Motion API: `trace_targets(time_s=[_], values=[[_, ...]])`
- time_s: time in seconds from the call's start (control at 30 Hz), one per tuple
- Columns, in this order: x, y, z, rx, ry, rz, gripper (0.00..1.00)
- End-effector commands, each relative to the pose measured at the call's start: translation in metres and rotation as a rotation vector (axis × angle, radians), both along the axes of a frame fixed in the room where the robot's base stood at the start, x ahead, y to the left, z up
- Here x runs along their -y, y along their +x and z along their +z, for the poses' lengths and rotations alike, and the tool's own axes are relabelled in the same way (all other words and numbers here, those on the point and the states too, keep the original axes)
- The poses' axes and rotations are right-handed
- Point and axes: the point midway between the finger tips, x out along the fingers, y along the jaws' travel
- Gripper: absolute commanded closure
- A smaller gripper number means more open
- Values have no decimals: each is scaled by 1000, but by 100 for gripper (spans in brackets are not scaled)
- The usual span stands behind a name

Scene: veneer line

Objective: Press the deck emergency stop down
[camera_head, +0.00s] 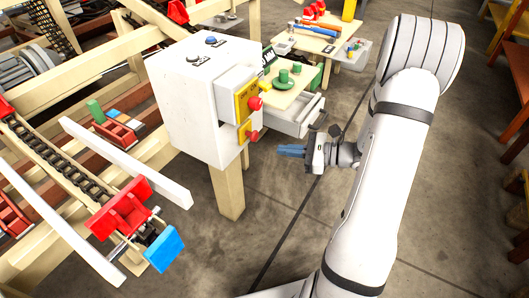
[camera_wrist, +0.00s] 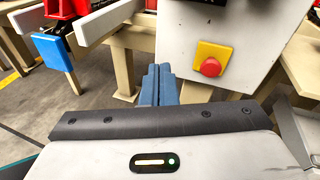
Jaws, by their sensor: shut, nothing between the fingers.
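A white control box (camera_head: 205,100) stands on a wooden post. Its right side carries two red mushroom buttons on yellow plates: an upper button (camera_head: 255,103) on a raised housing, and a lower button (camera_head: 252,135). I cannot read which is the deck emergency stop. The wrist view shows one red button (camera_wrist: 210,67) on a yellow plate (camera_wrist: 213,51), right of my fingertips. My gripper (camera_head: 280,151) has blue fingers, shut and empty, to the right of the box and slightly below the lower button, apart from it. The fingers also show in the wrist view (camera_wrist: 158,70).
Blue buttons (camera_head: 211,41) sit on the box top. A small table with a green part (camera_head: 284,77) and an open drawer (camera_head: 300,115) stands behind. A conveyor with a red and blue end piece (camera_head: 164,249) lies left. The floor below my gripper is clear.

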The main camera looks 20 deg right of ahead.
Motion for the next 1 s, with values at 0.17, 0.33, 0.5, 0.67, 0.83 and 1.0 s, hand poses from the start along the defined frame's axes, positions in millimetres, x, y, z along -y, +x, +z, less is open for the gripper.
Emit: trace_targets(time_s=[0.17,0.33,0.5,0.67,0.83,1.0], values=[[43,18,-54,-28,140,-195,100],[63,24,-69,-33,197,-280,100],[66,25,-70,-33,207,-295,100],[66,25,-70,-33,205,-294,100],[62,28,-71,-31,204,-292,100],[43,46,-72,-32,205,-288,100]])
